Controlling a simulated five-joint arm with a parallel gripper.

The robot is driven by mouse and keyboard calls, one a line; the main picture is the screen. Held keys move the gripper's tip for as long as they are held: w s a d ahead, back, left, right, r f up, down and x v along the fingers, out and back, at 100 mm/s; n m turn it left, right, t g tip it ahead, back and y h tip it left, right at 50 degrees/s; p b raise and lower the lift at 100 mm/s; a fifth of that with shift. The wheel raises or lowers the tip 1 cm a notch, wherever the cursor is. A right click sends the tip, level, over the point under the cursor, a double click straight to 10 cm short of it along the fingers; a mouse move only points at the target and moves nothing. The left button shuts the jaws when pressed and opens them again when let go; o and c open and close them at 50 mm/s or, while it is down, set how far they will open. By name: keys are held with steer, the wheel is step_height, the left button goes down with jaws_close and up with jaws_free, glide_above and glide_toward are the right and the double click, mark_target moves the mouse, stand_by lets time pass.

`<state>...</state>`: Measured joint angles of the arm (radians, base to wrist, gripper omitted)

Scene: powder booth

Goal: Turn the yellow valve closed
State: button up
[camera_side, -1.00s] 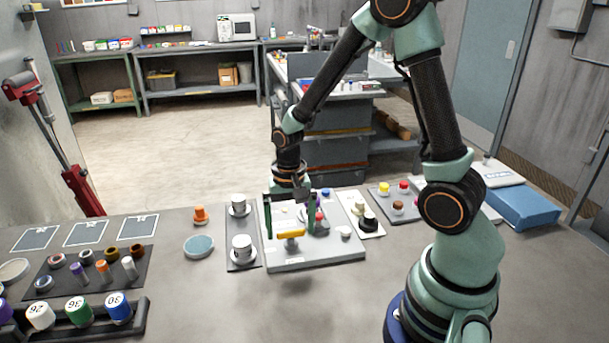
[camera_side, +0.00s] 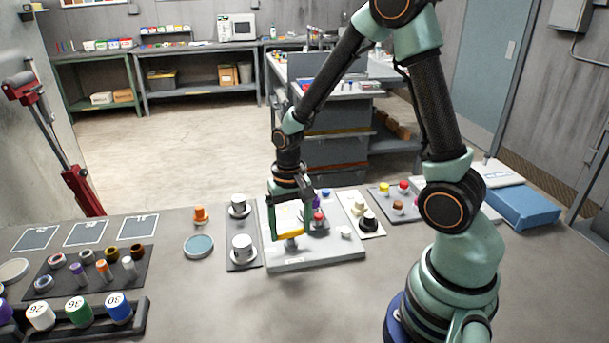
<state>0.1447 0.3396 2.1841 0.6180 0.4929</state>
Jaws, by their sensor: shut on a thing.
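The yellow valve (camera_side: 291,235) is a small bar-shaped handle on the front left part of a light grey panel (camera_side: 330,260) on the table. My gripper (camera_side: 288,231) points down over the panel from above. It is shut on the yellow valve, with its green-edged fingers at either side of the handle. The fingers and wrist cover part of the valve and the panel behind it. A red knob (camera_side: 318,216) stands on the same panel just right of the gripper.
A plate with two white knobs (camera_side: 242,247) lies close on the left. A plate with dark and cream knobs (camera_side: 368,221) and one with coloured buttons (camera_side: 384,188) lie to the right. A teal disc (camera_side: 199,246) and an orange knob (camera_side: 200,213) stand further left.

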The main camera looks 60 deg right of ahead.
mark_target(290, 230)
steer(key=n, duration=0.4)
steer(key=shift+n, duration=0.3)
steer(key=n, duration=0.3)
steer(key=shift+r+n, duration=0.1)
steer(key=shift+n, duration=0.2)
steer(key=n, duration=0.4)
steer(key=shift+n, duration=2.1)
steer(key=o, duration=1.2)
steer(key=shift+c, duration=0.2)
step_height(290, 230, up, 12)
